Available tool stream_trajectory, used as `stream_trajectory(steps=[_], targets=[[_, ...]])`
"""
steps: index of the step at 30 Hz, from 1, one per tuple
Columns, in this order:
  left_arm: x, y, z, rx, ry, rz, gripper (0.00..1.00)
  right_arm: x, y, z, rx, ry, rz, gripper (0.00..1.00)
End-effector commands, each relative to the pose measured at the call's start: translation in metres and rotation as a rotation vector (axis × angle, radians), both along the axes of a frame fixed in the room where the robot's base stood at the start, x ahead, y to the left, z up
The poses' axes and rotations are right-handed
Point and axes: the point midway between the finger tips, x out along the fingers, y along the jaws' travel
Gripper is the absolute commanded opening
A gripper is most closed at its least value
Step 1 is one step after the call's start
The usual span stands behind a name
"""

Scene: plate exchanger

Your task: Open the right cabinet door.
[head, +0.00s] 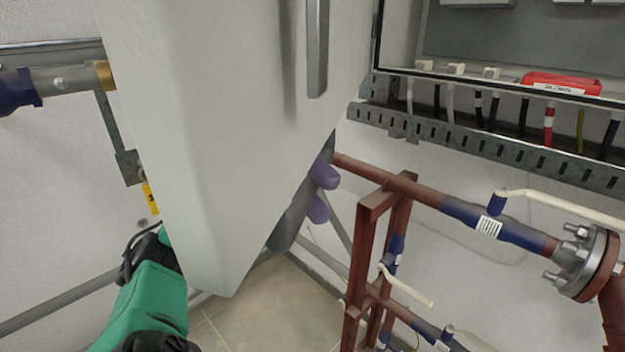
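A large off-white cabinet door (215,130) fills the upper left and middle of the head view. It carries a vertical grey bar handle (317,45). The door stands out at an angle, and the open cabinet interior (530,45) shows to its right. My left arm comes in from the lower left and passes behind the door. My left gripper (320,190) pokes out past the door's lower right edge, with two purple fingertips close together and a thin gap between them. The rest of it is hidden by the door, and it is away from the handle. My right gripper is not in view.
A red box (561,84) and several cables sit at the cabinet bottom, above a slotted metal rail (490,143). Below are a rust-red pipe frame (362,255) and a bolted flange (592,262). Tiled floor (280,305) shows under the door. Another pipe (65,80) runs at left.

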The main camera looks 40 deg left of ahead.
Motion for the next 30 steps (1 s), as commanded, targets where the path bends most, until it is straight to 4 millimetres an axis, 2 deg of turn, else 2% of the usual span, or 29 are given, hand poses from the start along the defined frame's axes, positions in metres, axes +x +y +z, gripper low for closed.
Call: stream_trajectory(steps=[2, 9, 12, 30], targets=[[0.003, 0.008, 0.001, 0.000, 0.001, 0.003, 0.31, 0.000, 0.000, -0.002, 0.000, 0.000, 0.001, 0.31], [0.018, 0.056, 0.009, 0.001, 0.000, 0.004, 0.31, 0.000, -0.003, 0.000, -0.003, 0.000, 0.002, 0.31], [0.021, 0.067, 0.010, -0.001, 0.000, 0.003, 0.31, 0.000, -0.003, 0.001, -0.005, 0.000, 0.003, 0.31], [0.021, 0.070, 0.008, -0.008, 0.000, 0.000, 0.31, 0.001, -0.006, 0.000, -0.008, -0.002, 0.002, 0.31]])
